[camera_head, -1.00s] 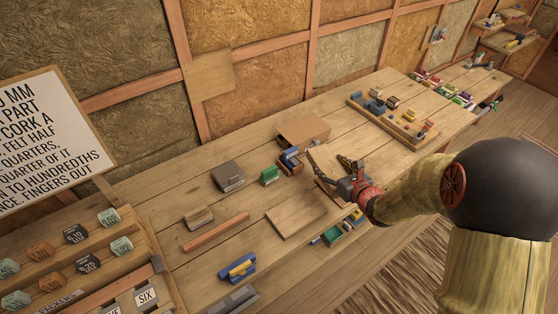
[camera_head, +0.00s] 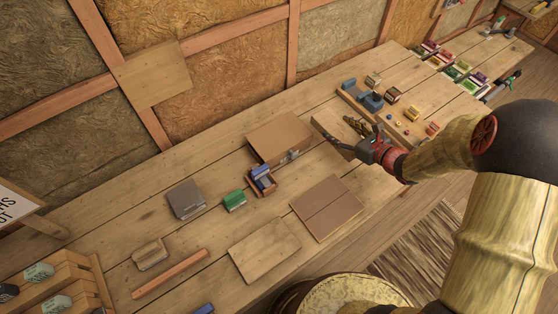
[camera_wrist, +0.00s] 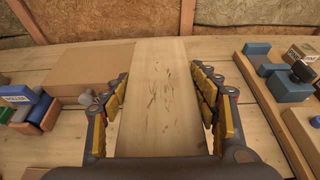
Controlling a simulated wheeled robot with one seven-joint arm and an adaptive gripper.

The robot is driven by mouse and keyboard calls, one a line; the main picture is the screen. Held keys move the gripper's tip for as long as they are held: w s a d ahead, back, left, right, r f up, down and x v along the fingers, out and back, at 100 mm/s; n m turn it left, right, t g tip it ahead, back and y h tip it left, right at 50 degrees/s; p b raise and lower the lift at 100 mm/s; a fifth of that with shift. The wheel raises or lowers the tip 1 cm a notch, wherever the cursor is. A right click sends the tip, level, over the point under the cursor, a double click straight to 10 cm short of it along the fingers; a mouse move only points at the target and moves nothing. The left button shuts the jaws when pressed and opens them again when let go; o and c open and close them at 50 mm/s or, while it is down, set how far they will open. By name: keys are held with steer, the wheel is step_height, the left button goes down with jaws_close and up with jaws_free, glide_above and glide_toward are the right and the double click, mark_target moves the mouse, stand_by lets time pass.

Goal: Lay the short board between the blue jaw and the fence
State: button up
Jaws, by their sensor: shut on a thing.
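A pale wooden board (camera_wrist: 160,95) lies between the two yellow-padded fingers of my gripper (camera_wrist: 165,98) in the wrist view. In the head view my gripper (camera_head: 350,133) is shut on this board (camera_head: 328,121) at the back of the bench, beside a brown panel.
A green block (camera_head: 234,200) and a small box with blue blocks (camera_head: 262,183) stand left of my gripper. A tray of small blocks (camera_head: 400,128) is right.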

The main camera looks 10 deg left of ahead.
mark_target(333, 153)
steer(key=shift+r, duration=0.1)
step_height(333, 153, down, 10)
steer(key=b, duration=0.6)
steer(key=shift+b, duration=0.35)
steer(key=shift+f, duration=0.2)
steer(key=o, duration=1.6)
steer(key=shift+c, duration=0.2)
